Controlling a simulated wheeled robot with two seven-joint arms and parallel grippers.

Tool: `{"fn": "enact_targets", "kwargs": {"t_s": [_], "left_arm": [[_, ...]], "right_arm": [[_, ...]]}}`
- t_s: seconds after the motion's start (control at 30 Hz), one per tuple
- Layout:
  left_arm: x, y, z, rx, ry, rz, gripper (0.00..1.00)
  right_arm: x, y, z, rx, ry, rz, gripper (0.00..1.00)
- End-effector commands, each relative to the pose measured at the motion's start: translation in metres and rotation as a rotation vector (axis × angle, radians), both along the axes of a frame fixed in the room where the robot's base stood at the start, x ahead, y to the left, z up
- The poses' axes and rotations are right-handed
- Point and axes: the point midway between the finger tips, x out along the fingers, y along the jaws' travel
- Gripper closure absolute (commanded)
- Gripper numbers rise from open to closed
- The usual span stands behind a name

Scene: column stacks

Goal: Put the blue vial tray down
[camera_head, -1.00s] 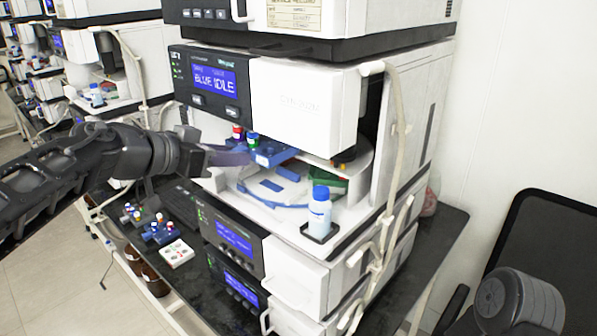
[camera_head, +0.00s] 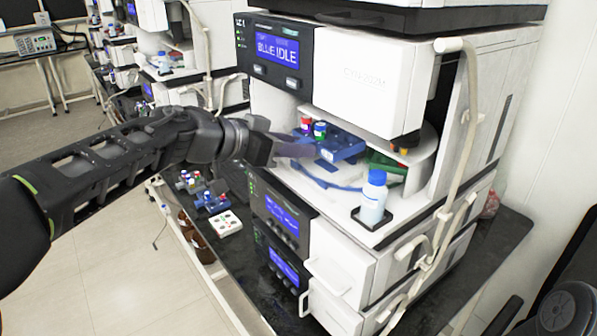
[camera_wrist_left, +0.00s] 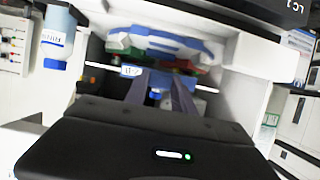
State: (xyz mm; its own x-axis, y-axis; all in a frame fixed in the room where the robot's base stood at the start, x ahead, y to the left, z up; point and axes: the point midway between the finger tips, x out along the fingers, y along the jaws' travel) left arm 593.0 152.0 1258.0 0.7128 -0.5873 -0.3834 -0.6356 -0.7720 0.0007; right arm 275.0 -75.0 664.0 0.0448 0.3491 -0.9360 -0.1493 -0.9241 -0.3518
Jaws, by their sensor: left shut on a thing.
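The blue vial tray (camera_head: 341,148) has a white label on its front and a few capped vials, red and green-blue ones showing. It is inside the open bay of the machine whose screen (camera_head: 277,48) reads BLUE IDLE. My left gripper (camera_head: 300,147) reaches in from the left and is shut on the tray. In the left wrist view the two fingers (camera_wrist_left: 160,92) point at the tray (camera_wrist_left: 152,76), which they partly hide. The tray is over the white, blue-edged carousel (camera_head: 330,182); I cannot tell whether it touches. My right gripper is not in view.
A green tray (camera_head: 386,168) is at the right inside the bay. A blue-capped bottle (camera_head: 373,200) stands at the bay's front right corner. A hose (camera_head: 462,150) runs down the machine's right side. Other small vial racks (camera_head: 208,192) sit on the dark bench below left.

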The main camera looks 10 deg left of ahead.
Motion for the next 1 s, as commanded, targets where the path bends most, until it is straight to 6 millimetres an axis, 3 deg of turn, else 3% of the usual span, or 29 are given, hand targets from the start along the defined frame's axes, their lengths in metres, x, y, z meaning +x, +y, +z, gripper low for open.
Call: {"fn": "enact_targets", "kwargs": {"t_s": [0.27,0.6,1.0], "left_arm": [[0.0,0.0,-0.001,-0.001,-0.001,0.0,1.0],[0.0,0.0,-0.048,0.0,0.0,0.0,1.0],[0.0,0.0,-0.051,-0.001,-0.001,0.0,1.0]], "right_arm": [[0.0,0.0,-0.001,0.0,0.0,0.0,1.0],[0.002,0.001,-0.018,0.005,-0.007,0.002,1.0],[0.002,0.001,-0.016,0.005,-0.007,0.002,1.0]]}}
